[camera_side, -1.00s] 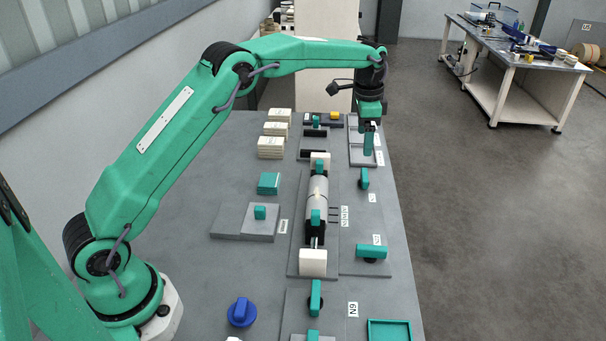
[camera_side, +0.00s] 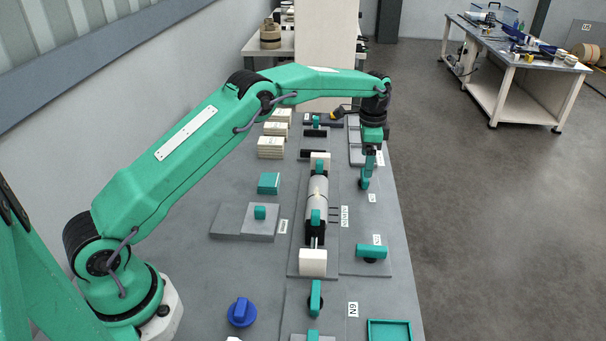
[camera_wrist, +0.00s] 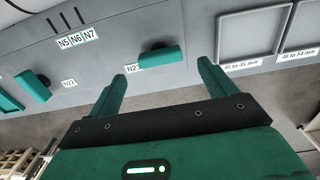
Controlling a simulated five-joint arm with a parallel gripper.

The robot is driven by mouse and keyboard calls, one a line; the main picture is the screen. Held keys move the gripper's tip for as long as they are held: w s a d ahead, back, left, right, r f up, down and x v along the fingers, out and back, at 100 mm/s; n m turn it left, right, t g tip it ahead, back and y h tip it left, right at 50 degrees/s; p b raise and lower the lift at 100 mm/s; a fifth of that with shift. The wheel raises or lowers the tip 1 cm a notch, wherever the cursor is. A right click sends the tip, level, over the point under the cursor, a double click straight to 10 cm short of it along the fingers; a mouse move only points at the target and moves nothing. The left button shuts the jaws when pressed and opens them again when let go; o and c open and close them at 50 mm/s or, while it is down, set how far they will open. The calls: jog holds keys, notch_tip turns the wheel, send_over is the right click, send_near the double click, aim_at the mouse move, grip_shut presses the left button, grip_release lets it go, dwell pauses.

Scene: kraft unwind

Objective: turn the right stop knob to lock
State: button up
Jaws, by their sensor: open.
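Two teal stop knobs sit on the grey plate on the right side of the bench. The far knob (camera_side: 363,184) is partly hidden by my gripper (camera_side: 369,170), which points down just above it. The near knob (camera_side: 371,251) lies crosswise, closer to the camera. In the wrist view, one knob (camera_wrist: 161,56) lies beyond and between the open, empty fingertips of my gripper (camera_wrist: 162,72), beside an N2 label. Another knob (camera_wrist: 35,90) is at the left. I cannot tell whether the fingers touch the knob, or which knob is the right one.
A roller (camera_side: 317,192) with white end blocks (camera_side: 313,262) stands left of the knobs. Trays (camera_side: 357,150) lie behind my gripper. A blue knob (camera_side: 242,312) and a teal tray (camera_side: 390,331) are near the front.

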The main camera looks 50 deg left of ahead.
aim_at(364, 179)
jog(key=shift+f, duration=2.55)
jog(key=c, duration=1)
